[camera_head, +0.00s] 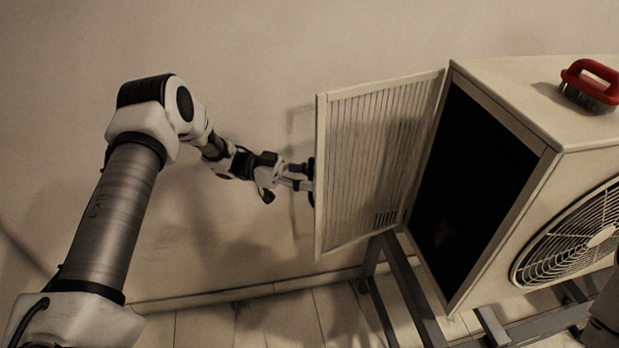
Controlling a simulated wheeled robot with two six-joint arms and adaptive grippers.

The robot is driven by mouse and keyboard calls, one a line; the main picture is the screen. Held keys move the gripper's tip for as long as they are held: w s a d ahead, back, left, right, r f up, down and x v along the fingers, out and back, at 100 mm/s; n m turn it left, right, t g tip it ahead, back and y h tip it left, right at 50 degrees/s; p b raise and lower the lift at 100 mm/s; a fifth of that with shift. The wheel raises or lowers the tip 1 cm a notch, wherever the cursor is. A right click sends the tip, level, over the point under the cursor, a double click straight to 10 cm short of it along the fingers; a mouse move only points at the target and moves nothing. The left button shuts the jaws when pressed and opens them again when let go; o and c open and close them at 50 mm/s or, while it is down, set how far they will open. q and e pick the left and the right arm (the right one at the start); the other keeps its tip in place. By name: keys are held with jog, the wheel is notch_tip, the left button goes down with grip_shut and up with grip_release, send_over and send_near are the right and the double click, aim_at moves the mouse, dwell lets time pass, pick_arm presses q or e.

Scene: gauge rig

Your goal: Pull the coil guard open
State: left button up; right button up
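The coil guard (365,160) is a cream slatted panel on the left side of the outdoor unit (520,85). It stands swung out from the unit, and the dark opening (470,185) behind it shows. My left gripper (307,178) is at the guard's outer left edge. Its fingertips are partly hidden by the guard's edge, so I cannot tell whether they are closed on it or only touch it. My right gripper is not in view; part of what seems to be my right arm shows at the lower right edge.
A red-handled brush (590,84) lies on top of the unit. The unit has a round fan grille (575,235) on its front and stands on a grey metal frame (408,290). A plain wall is behind my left arm, with tiled floor below.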

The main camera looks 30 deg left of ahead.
pick_arm(q)
jog(key=s+a, duration=0.1)
jog(key=a, duration=0.6)
jog(key=shift+s+a, duration=0.2)
jog(key=shift+c, duration=0.3)
